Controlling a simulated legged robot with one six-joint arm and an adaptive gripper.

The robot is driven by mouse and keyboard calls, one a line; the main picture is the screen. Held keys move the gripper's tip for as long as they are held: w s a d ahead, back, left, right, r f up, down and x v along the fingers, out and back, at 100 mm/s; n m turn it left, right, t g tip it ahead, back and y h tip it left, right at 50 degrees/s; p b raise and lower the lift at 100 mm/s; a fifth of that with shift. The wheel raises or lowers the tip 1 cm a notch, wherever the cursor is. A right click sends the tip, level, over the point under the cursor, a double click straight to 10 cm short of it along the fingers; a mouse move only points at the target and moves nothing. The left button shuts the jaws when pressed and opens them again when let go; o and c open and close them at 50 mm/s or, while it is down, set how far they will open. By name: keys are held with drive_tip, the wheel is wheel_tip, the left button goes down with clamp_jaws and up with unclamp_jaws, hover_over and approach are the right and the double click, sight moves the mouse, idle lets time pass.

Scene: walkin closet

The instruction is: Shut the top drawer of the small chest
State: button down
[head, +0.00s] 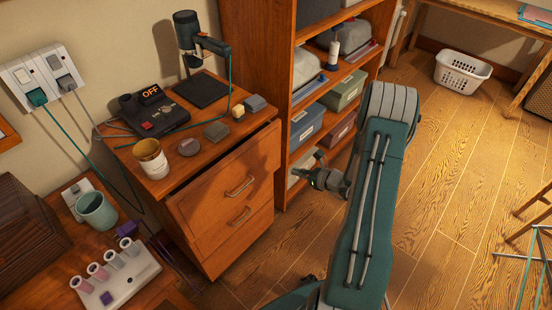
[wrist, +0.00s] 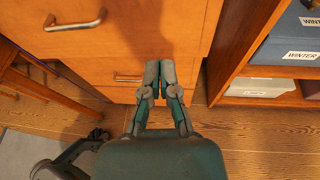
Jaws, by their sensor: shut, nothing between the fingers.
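The small chest (head: 210,90) is wooden and stands against the wall in the head view. Its top drawer (head: 215,205) sticks out, with a dark gap between the chest top's edge and the drawer front. The drawer has a metal handle (head: 240,187). A lower drawer (head: 240,238) has a similar handle and looks closed. My gripper (head: 303,172) is shut and empty, to the right of the drawer front. In the wrist view, the shut fingertips (wrist: 158,64) point toward the right part of the top drawer front (wrist: 130,40); whether they touch it I cannot tell.
A tall shelf unit (head: 275,60) with boxes stands close to the chest's right side. A side table with a green mug (head: 97,211) is at left. Open floor (head: 440,190) lies to the right.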

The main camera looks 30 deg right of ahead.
wheel_tip(320, 180, down, 2)
drive_tip(key=s+d+t, duration=0.1)
drive_tip(key=s+t, duration=0.1)
drive_tip(key=t, duration=0.2)
approach(269, 156)
drive_tip(key=shift+m+h, duration=0.3)
drive_tip(key=shift+m, duration=0.1)
drive_tip(key=x, duration=0.8)
drive_tip(key=shift+s+a+r, duration=0.1)
drive_tip(key=shift+a+r, duration=0.05)
drive_tip(key=shift+r, duration=0.05)
